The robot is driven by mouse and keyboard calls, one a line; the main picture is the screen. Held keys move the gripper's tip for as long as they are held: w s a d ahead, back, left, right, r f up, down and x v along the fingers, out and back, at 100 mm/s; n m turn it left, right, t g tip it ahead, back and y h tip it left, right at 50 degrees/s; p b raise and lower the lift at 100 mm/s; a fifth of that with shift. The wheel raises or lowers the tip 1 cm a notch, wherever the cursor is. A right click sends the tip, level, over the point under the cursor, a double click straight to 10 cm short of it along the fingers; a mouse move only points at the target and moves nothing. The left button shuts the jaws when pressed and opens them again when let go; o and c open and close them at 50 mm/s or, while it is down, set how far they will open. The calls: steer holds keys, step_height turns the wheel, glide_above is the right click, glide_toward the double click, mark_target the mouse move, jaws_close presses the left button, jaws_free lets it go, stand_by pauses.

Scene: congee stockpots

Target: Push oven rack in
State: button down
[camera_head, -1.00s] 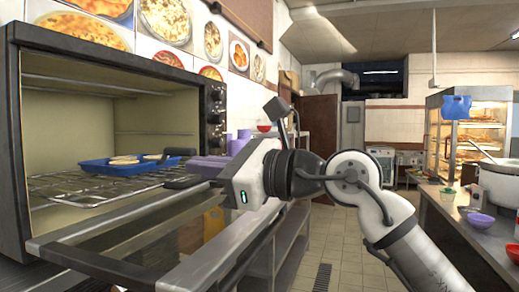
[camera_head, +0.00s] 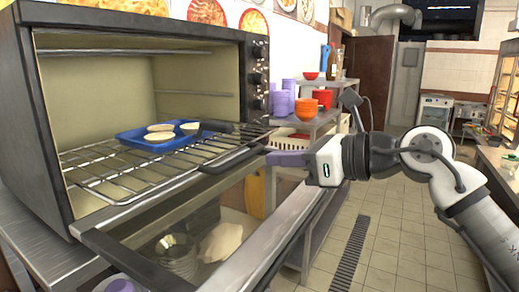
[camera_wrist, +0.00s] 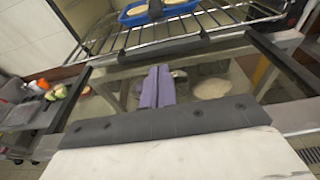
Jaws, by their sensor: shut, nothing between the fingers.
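The wire oven rack (camera_head: 110,172) sits partly out of the open oven (camera_head: 95,85), over its lowered glass door (camera_head: 190,240). A blue tray (camera_head: 130,141) with pale round flat breads (camera_head: 160,130) rests on the rack. The rack's dark front bar (camera_head: 232,160) faces my gripper (camera_head: 272,158). My gripper's purple fingers are shut and empty, close to this bar; contact cannot be told. In the wrist view, the fingers (camera_wrist: 159,70) point at the middle of the dark bar (camera_wrist: 185,45), with the rack (camera_wrist: 215,20) and blue tray (camera_wrist: 180,9) beyond.
Oven knobs (camera_head: 260,62) line the oven's right side. A metal shelf (camera_head: 325,112) with purple cups (camera_head: 284,102) and orange bowls (camera_head: 304,109) stands behind my gripper. A counter (camera_head: 495,165) runs along the right. The tiled floor (camera_head: 385,225) between is clear.

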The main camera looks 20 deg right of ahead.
mark_target(244, 159)
steer(key=shift+p+x, duration=0.75)
steer(key=shift+x, duration=1.7)
steer(key=shift+w, duration=0.15)
